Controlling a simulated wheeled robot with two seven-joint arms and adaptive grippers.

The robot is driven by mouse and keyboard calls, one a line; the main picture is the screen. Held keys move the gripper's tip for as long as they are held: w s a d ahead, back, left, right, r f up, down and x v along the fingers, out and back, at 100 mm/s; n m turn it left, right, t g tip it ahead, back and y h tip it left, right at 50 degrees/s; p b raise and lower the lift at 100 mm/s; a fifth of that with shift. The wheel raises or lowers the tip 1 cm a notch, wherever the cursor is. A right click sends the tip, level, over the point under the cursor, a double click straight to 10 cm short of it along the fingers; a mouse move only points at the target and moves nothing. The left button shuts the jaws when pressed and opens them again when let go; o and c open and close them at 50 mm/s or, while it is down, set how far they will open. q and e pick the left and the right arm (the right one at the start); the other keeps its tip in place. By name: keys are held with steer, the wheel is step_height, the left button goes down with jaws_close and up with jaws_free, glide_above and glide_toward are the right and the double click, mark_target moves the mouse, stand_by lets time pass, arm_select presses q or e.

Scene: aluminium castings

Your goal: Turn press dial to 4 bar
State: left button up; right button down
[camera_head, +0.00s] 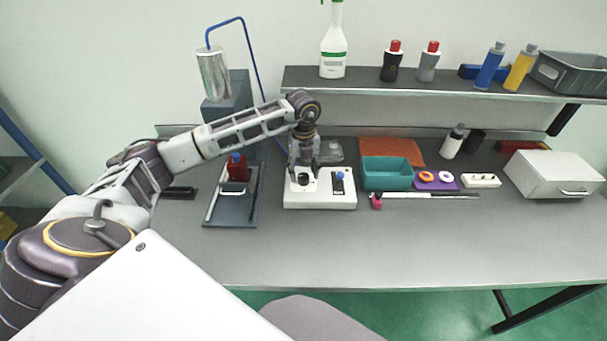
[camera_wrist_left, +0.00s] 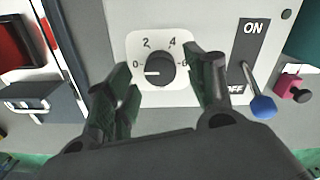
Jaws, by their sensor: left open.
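The press dial is a black knob (camera_wrist_left: 160,68) on a white plate (camera_wrist_left: 138,44) marked 0, 2, 4 and 6. Its white pointer mark is on the left side, near the 0. The plate is on a white control box (camera_head: 320,201) on the bench, with the knob (camera_head: 303,179) partly hidden by my gripper in the head view. My left gripper (camera_wrist_left: 166,82) is open, its two dark fingers on either side of the knob's lower part in the wrist view; I cannot tell whether they touch it. The gripper (camera_head: 303,172) is above the box in the head view. My right gripper is out of view.
A blue-tipped lever (camera_wrist_left: 263,107) stands right of the dial, tilted to the OFF side. The press (camera_head: 230,205) is left of the box. A teal bin (camera_head: 386,181) stands close to the right. The front bench strip is clear.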

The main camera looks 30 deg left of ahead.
arm_select(q)
steer(key=shift+f, duration=1)
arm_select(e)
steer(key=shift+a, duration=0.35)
arm_select(q)
steer(key=c, duration=1)
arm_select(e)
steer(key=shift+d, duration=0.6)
